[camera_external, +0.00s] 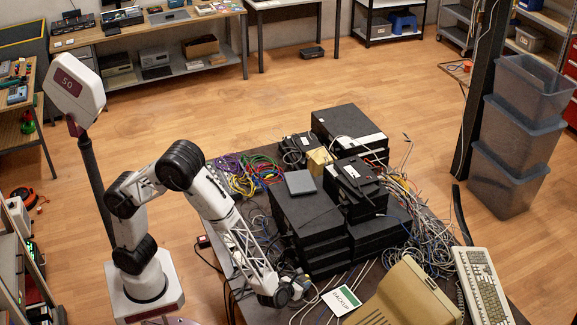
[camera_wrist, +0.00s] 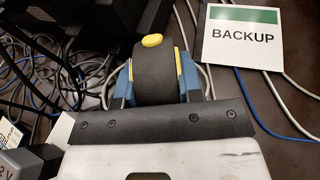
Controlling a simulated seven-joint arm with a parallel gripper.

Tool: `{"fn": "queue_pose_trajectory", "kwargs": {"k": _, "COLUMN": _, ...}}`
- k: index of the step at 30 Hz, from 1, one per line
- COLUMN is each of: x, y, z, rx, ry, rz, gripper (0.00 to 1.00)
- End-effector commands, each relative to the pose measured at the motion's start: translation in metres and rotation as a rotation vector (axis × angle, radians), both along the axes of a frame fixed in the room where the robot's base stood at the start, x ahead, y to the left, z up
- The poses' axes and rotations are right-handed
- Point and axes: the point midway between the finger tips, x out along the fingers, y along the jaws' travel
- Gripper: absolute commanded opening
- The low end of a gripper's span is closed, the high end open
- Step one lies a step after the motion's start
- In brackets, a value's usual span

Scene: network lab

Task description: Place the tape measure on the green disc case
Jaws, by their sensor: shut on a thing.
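The tape measure (camera_wrist: 155,80), black with a yellow button and yellow edges, sits between the blue fingers of my gripper (camera_wrist: 158,84) in the wrist view. The gripper is shut on it. In the external view my gripper (camera_external: 293,287) is low at the front of the table, and the tape measure is too small there to make out clearly. The green disc case (camera_external: 341,301) is white with a green band and the word BACKUP. It lies just right of the gripper, and also shows at the upper right of the wrist view (camera_wrist: 240,48), apart from the tape measure.
Stacked black equipment boxes (camera_external: 312,222) stand behind the gripper. Loose cables lie around and beside the case. A beige monitor (camera_external: 405,295) stands close to the right of the case, with a keyboard (camera_external: 484,285) beyond it. A grey adapter (camera_wrist: 20,163) is at the wrist view's lower left.

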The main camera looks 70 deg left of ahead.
Motion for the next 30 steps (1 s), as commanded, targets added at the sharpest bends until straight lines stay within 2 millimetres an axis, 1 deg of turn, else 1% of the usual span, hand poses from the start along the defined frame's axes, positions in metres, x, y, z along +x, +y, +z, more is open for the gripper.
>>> {"fn": "queue_pose_trajectory", "kwargs": {"k": 3, "x": 0.000, "y": 0.000, "z": -0.004, "rx": 0.000, "ry": -0.001, "rz": 0.000, "gripper": 0.02}}
{"fn": "queue_pose_trajectory", "kwargs": {"k": 13, "x": 0.001, "y": 0.000, "z": -0.004, "rx": 0.000, "ry": -0.001, "rz": 0.000, "gripper": 0.02}}
{"fn": "queue_pose_trajectory", "kwargs": {"k": 17, "x": 0.004, "y": -0.002, "z": -0.004, "rx": 0.000, "ry": -0.001, "rz": 0.000, "gripper": 0.02}}
{"fn": "queue_pose_trajectory", "kwargs": {"k": 23, "x": 0.022, "y": -0.013, "z": -0.006, "rx": 0.000, "ry": -0.001, "rz": 0.000, "gripper": 0.02}}
{"fn": "queue_pose_trajectory", "kwargs": {"k": 30, "x": 0.053, "y": -0.031, "z": -0.010, "rx": 0.000, "ry": -0.001, "rz": 0.000, "gripper": 0.02}}
